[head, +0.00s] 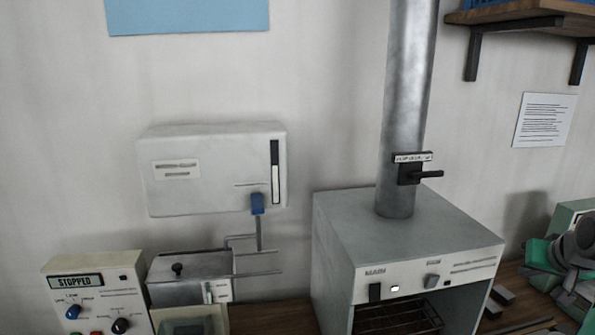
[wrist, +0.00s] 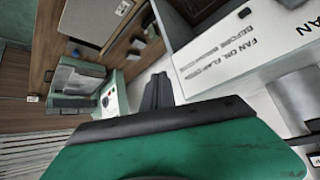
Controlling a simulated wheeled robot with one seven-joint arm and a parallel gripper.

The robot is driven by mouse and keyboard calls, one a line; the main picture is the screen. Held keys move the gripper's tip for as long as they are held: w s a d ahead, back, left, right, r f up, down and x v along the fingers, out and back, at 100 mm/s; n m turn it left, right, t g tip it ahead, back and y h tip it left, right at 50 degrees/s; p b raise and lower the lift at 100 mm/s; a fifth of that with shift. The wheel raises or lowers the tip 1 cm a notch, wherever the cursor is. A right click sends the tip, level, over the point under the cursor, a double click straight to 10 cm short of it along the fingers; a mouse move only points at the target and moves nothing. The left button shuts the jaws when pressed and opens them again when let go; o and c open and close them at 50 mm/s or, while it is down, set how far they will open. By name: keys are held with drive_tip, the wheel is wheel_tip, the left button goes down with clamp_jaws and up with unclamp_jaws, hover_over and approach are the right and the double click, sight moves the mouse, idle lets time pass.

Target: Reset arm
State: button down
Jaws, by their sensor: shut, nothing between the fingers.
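My gripper (wrist: 157,92) shows in the wrist view, where its dark fingers stick up from the green and black housing at the bottom. The fingers are together with nothing between them. They point toward a pale surface between a cabinet and a white panel, and no contact shows. In the head view, a green and grey jointed part at the lower right edge looks like my arm; the fingers cannot be made out there.
A grey oven-like box (head: 408,232) with a metal duct (head: 407,100) stands right of centre. A control panel reading STOPPED (head: 88,298) is lower left. A white wall box (head: 212,185) hangs above. In the wrist view, a lettered white panel (wrist: 235,60) lies close on the right.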

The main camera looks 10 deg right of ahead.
drive_tip(key=s+a+f+g+y, duration=0.1)
drive_tip(key=s+a+f+g, duration=0.3)
drive_tip(key=a+f, duration=0.6)
drive_tip(key=s+a+f+g+y, duration=0.1)
drive_tip(key=s+a+f+g, duration=0.1)
drive_tip(key=s+a+f, duration=0.75)
drive_tip(key=w+a+r+n, duration=0.1)
drive_tip(key=w+a+n, duration=0.1)
drive_tip(key=a, duration=0.5)
drive_tip(key=w+a+r+n+t+y, duration=0.1)
drive_tip(key=w+a+r+n, duration=0.1)
drive_tip(key=a, duration=0.6)
drive_tip(key=w+a+r+n+t, duration=0.1)
drive_tip(key=w+a+n, duration=0.1)
drive_tip(key=a, duration=0.6)
drive_tip(key=shift+w+r+n+y, duration=0.3)
drive_tip(key=shift+w+r+n, duration=0.1)
drive_tip(key=shift+w, duration=0.05)
